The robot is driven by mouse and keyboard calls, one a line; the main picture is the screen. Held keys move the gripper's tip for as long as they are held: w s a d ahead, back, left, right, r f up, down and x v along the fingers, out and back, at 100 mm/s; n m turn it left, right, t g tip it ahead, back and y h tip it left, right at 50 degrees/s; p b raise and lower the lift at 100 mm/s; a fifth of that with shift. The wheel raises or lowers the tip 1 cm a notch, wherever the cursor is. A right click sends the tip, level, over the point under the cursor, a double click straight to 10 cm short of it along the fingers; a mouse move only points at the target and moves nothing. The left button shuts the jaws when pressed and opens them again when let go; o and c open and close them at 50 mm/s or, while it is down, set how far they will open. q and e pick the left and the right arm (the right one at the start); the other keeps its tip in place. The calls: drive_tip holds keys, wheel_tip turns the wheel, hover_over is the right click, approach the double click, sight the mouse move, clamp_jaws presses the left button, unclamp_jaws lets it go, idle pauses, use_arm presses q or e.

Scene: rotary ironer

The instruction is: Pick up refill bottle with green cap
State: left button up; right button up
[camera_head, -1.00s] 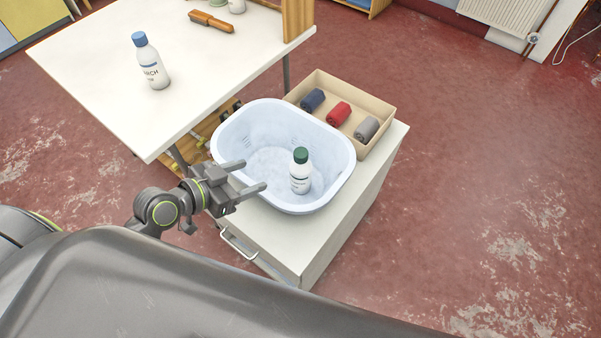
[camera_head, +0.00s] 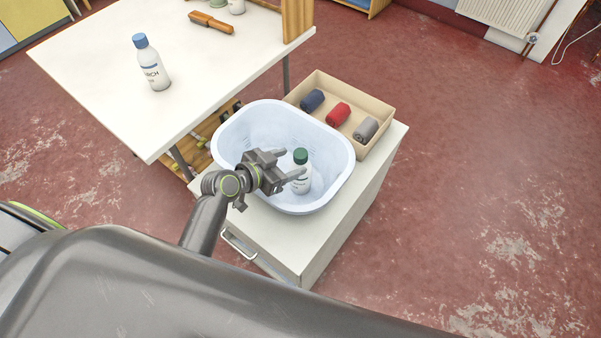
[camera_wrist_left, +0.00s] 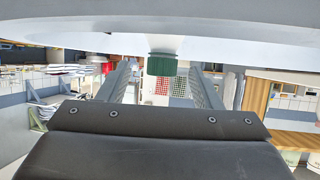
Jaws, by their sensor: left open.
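The white refill bottle with the green cap (camera_head: 301,157) stands upright in a pale blue basket (camera_head: 340,140). My left gripper (camera_head: 290,165) is open over the basket, its fingertips right at the bottle. In the left wrist view the green cap (camera_wrist_left: 162,64) shows ahead, between the two spread fingers as seen from there. The head view does not clearly show whether the fingers touch the bottle. My right gripper is in neither view.
The basket stands on a white cabinet (camera_head: 270,236). Behind it a tan box (camera_head: 342,91) holds blue, red and grey rolls. A white table (camera_head: 105,75) at left carries a blue-capped bottle (camera_head: 151,66) and an orange-brown tool (camera_head: 211,22). Open floor lies at right.

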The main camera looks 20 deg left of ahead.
sight(295, 160)
use_arm(q)
drive_tip(key=shift+x, duration=1.85)
drive_tip(key=shift+a+f, duration=0.15)
clamp_jaws()
